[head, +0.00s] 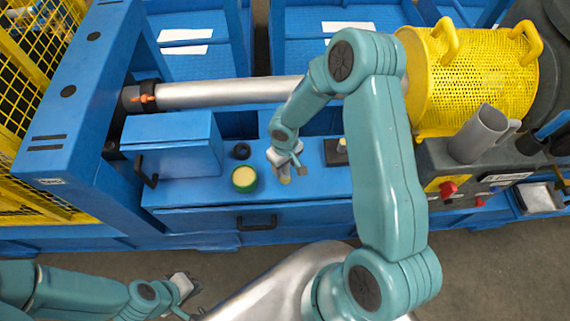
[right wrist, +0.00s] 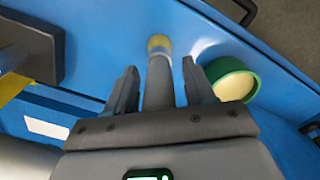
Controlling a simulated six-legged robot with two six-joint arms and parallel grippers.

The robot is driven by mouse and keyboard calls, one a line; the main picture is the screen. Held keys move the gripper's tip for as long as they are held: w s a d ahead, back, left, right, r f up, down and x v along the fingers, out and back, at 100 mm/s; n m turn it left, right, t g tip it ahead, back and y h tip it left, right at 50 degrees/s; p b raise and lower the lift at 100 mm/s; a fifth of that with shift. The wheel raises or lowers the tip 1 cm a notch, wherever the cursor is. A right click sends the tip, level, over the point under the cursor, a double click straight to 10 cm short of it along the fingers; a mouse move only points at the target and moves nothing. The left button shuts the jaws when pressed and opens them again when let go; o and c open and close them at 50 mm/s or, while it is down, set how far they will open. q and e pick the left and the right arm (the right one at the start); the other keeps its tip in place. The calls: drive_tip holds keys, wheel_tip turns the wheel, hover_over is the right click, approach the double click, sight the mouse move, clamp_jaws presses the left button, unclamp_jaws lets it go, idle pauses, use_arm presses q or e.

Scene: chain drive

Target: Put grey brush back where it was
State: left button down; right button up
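The grey brush (right wrist: 158,85) has a thick grey handle, a pale metal band and yellowish bristles. In the right wrist view it lies between the two fingers of my right gripper (right wrist: 160,88), bristles pointing away from the palm. In the head view my right gripper (head: 287,160) is over the blue bench, with the brush's pale tip (head: 285,178) pointing down. I cannot tell whether the tip touches the bench. My left gripper (head: 182,288) is low at the left, away from the bench; its fingers look apart and empty.
A green tin (head: 244,179) with cream content stands left of the right gripper; it also shows in the wrist view (right wrist: 235,83). A small black ring (head: 242,151) lies behind it. A yellow perforated drum (head: 478,75) and grey jug (head: 482,135) stand to the right.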

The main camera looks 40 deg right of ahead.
drive_tip(key=shift+s, duration=0.1)
wheel_tip(320, 180, up, 12)
drive_tip(key=shift+r, duration=0.2)
idle(0.3)
idle(0.5)
